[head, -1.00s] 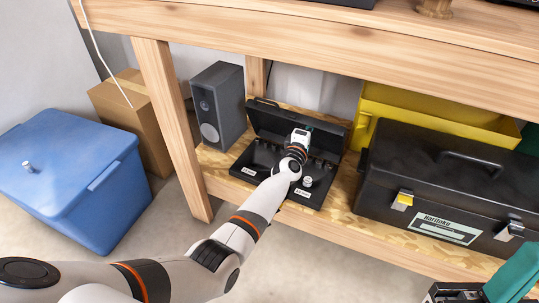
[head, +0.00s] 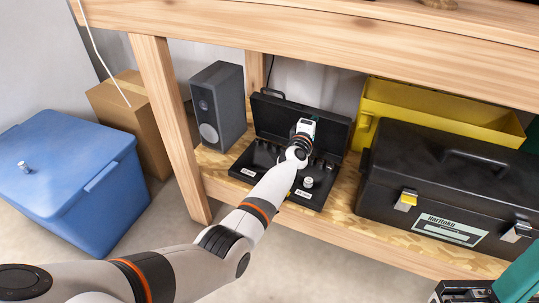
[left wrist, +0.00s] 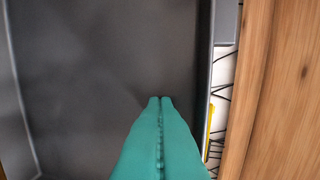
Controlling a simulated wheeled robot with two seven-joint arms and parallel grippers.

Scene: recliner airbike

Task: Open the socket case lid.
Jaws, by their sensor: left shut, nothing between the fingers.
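The black socket case (head: 241,172) sits on the lower shelf. Its lid (head: 268,112) stands raised at the back, so the case is open. The tray shows dark recesses, white labels and a small light socket (head: 308,182). My left gripper (head: 307,126) is in front of the raised lid, its fingers largely hidden behind its own body. In the left wrist view, its teal fingers (left wrist: 160,99) are shut and empty, pointing along a dark grey panel (left wrist: 80,70), apparently the lid. I cannot tell whether they touch it.
A grey speaker (head: 218,105) stands left of the case, and a black toolbox (head: 400,180) stands right. A yellow bin (head: 440,105) is behind the toolbox. The wooden bench beam (head: 320,45) runs above. A blue tub (head: 70,190) and cardboard box (head: 118,110) stand left.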

